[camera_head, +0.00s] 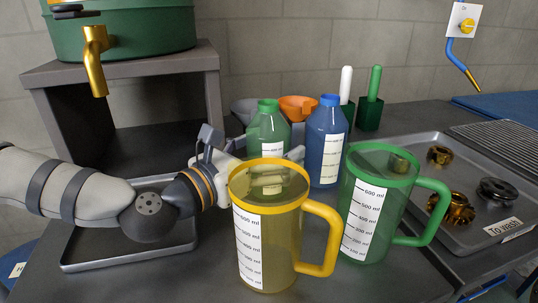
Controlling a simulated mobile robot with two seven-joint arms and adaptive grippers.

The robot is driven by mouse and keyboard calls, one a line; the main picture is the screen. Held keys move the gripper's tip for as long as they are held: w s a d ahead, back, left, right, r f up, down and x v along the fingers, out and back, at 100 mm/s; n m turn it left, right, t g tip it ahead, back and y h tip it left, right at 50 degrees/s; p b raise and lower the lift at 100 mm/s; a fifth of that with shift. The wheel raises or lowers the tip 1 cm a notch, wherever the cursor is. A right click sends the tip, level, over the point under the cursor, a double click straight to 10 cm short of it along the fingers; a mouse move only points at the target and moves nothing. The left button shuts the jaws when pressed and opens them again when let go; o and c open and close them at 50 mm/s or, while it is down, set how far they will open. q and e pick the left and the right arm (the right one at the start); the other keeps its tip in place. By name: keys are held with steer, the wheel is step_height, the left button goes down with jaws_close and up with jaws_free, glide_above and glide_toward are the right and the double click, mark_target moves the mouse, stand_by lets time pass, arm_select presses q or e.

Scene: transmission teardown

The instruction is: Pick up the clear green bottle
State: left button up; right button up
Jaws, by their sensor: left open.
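The clear green bottle (267,128) stands upright on the grey table, behind the yellow-rimmed measuring jug, which hides its lower part. It has a green cap and a white scale label. My left gripper (250,152) comes in from the left at the bottle's height. It is open, with its grey finger parts close to the bottle's left side. A small grey piece, perhaps a fingertip, shows at the bottle's right edge. The jug hides part of the gripper, so I cannot tell whether it touches the bottle. My right gripper is not in view.
The yellow jug (266,240) and green jug (372,215) stand in front. A blue bottle (326,140) stands close right of the green one. Orange (298,106) and grey funnels and green-holdered brushes are behind. A tray (455,222) holds metal parts at right; another tray (130,250) lies under my arm.

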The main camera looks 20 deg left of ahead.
arm_select(q)
steer(key=c, duration=1.3)
steer(key=shift+o, duration=0.2)
